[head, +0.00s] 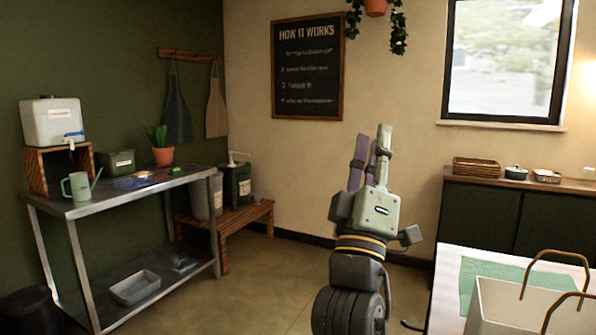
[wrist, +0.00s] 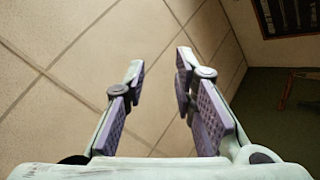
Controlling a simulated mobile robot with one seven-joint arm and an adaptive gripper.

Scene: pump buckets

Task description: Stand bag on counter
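A cream bag (head: 518,308) with two brown loop handles stands upright at the lower right of the head view, on a white-topped counter (head: 452,285). A green mat (head: 490,268) lies on that counter behind the bag. The bag's lower part is cut off by the picture edge. My gripper (head: 370,150) points upward in the middle of the room, left of the bag and well apart from it. In the wrist view my gripper (wrist: 160,85) has its purple-padded fingers spread, with nothing between them.
A metal table (head: 130,193) at the left holds a water dispenser (head: 52,122), a watering can (head: 80,187) and a potted plant (head: 162,155). A wooden bench (head: 235,218) bears pump buckets (head: 237,184). A dark cabinet (head: 500,215) stands at the back right. The floor between is clear.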

